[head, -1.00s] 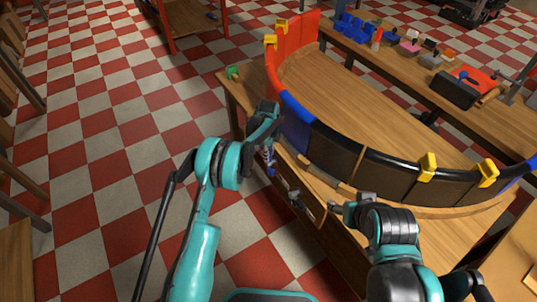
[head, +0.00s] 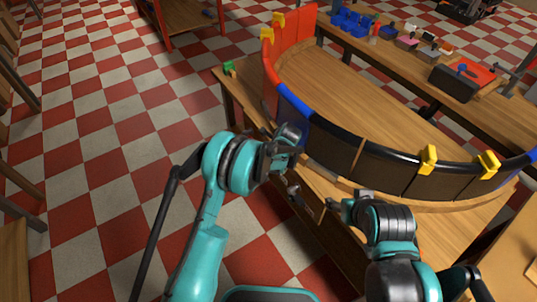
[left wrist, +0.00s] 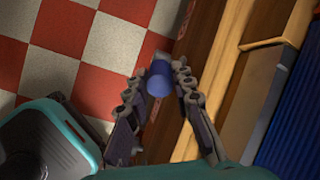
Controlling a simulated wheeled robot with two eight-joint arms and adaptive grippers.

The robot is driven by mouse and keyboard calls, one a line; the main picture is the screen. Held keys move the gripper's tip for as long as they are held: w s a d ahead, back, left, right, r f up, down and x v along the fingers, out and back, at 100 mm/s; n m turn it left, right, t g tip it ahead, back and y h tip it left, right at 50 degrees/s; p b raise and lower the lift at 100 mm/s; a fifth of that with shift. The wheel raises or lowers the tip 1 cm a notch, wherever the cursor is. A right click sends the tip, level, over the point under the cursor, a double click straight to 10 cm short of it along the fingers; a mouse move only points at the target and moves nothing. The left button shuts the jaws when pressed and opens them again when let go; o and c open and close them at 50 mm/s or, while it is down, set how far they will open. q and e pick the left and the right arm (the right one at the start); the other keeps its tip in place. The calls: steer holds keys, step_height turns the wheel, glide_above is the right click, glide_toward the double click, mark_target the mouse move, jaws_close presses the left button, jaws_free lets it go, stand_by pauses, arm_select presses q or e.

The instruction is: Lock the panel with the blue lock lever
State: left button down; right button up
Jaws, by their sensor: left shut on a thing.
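In the left wrist view, a short blue cylinder (left wrist: 159,80), which looks like the blue lock lever, sits between the fingertips of my left gripper (left wrist: 160,76). The fingers are shut on it beside the wooden table edge. In the head view my left gripper (head: 287,148) is close to the near side of the curved panel wall, by a panel with a blue rim (head: 292,101); the lever is hidden there. A blue panel face (left wrist: 290,115) shows at the right of the wrist view. My right gripper (head: 338,206) is near the table's front edge; its fingers are unclear.
The curved wall stands on a wooden table (head: 375,95). Yellow levers (head: 428,160) sit on the black rim, others by the red panels (head: 299,42). A green piece (head: 229,68) lies at the table's left corner.

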arm_select(q)
steer(key=shift+s+d+f+t+y+b, duration=0.3)
steer(key=shift+s+t+y+b, duration=0.15)
steer(key=shift+t+y, duration=0.2)
steer(key=c, duration=1.6)
jaws_free()
steer(key=v, duration=1.2)
steer(key=shift+s, duration=0.1)
